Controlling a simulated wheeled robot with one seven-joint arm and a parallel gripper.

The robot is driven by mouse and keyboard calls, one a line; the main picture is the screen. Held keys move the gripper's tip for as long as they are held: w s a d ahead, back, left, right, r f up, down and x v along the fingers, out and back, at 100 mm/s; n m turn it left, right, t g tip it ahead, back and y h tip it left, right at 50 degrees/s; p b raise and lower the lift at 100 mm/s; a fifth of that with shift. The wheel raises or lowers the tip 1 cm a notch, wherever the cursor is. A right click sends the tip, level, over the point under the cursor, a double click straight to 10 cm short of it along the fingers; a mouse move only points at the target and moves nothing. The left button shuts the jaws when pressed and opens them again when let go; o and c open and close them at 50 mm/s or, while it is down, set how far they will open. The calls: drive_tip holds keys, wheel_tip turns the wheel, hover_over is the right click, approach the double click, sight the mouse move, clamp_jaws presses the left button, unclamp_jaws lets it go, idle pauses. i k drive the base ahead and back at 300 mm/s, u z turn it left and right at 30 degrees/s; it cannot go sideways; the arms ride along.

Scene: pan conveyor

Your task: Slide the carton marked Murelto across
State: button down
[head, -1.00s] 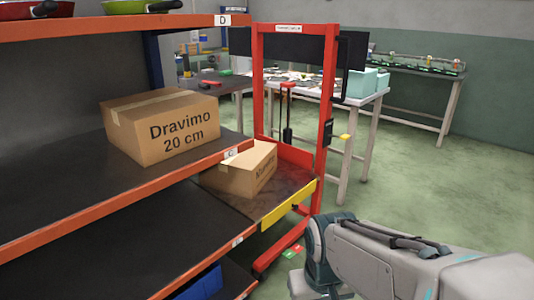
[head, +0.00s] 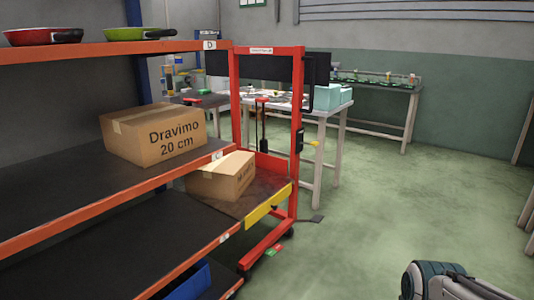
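The carton with print starting "M" (head: 215,182), partly hidden, is likely the Murelto one; its full name cannot be read. It sits on the dark platform (head: 238,206) of a red lift frame (head: 298,150), close beside the orange shelf rack. A larger carton marked Dravimo 20 cm (head: 140,143) stands on the shelf (head: 80,180) at left, nearer to me. Part of my arm shows at the bottom right, away from both cartons. My gripper is out of view.
A yellow plate (head: 267,206) edges the platform's front. Red and green pans (head: 138,34) stand on the top shelf. A blue bin (head: 190,281) is on the low shelf. A white table (head: 330,108) stands behind the lift. The green floor at right is clear.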

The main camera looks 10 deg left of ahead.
sight(226, 179)
drive_tip(key=z, duration=0.3)
drive_tip(key=i, duration=1.45)
drive_tip(key=u, duration=0.3)
drive_tip(key=i, duration=1.2)
drive_tip(key=u, duration=1.65)
drive_tip(key=i, duration=0.65)
drive_tip(key=u, duration=0.6)
